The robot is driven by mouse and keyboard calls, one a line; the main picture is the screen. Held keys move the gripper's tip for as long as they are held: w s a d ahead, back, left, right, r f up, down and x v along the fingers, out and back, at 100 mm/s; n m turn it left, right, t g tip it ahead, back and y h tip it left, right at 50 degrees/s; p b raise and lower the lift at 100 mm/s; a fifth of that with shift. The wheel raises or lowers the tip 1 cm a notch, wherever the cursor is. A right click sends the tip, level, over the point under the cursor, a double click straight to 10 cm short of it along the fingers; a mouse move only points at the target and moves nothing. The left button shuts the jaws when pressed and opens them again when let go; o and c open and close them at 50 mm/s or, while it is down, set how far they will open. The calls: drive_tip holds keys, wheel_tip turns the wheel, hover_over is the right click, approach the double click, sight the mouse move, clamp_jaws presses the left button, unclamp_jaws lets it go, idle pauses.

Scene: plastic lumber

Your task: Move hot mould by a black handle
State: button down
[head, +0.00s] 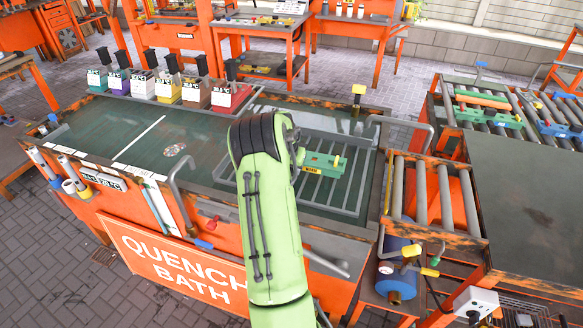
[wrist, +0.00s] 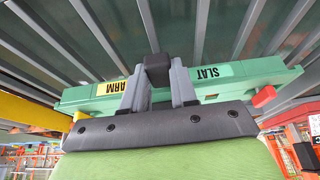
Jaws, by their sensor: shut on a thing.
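The mould is a long green bar with a label reading SLAT and a yellow label reading ARM; it spans the wrist view (wrist: 238,78). A red piece sticks out at its right end. Its black handle (wrist: 157,68) stands at the middle, between the grey fingers of my gripper (wrist: 158,84), which are shut on it. In the head view the right part of the mould (head: 323,163) shows over the grey rack (head: 350,209) in the quench bath (head: 110,115). My green arm hides the gripper and the rest of the mould there. I cannot tell whether the mould touches the rack bars.
A roller section (head: 432,195) adjoins the bath on the right. Several coloured boxes (head: 168,88) with black handles line the bath's back edge.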

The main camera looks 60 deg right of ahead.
idle(0.3)
drive_tip(key=shift+c, duration=2.1)
unclamp_jaws()
drive_tip(key=shift+a, duration=0.1)
drive_tip(key=shift+r+p, duration=2.4)
drive_tip(key=shift+r, duration=1.2)
drive_tip(key=shift+f, duration=0.1)
